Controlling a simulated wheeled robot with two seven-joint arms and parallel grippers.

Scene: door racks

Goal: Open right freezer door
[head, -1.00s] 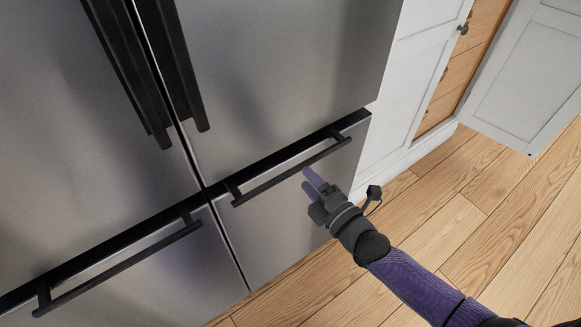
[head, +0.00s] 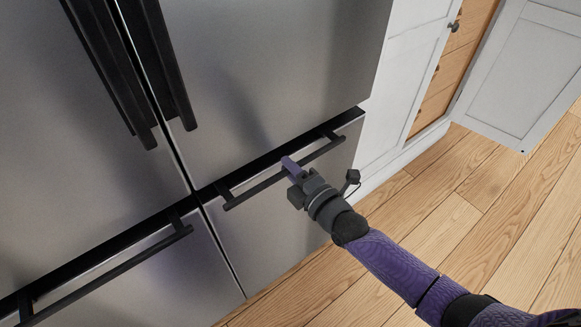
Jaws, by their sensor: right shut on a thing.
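The right freezer door (head: 262,232) is the lower right steel panel of the fridge, and it looks closed. Its long black bar handle (head: 240,197) runs along the top of the panel. My right gripper (head: 288,164) reaches in from the lower right and is shut on the middle of this handle. Its purple fingers lie over the bar, and the wrist hides a part of the panel. My left gripper is not in view.
The left freezer door (head: 150,285) with its own black handle (head: 110,268) is at the lower left. Upper fridge doors (head: 270,70) carry vertical black handles (head: 165,65). A white cabinet with an open door (head: 520,75) stands at the right. The wooden floor (head: 440,210) is clear.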

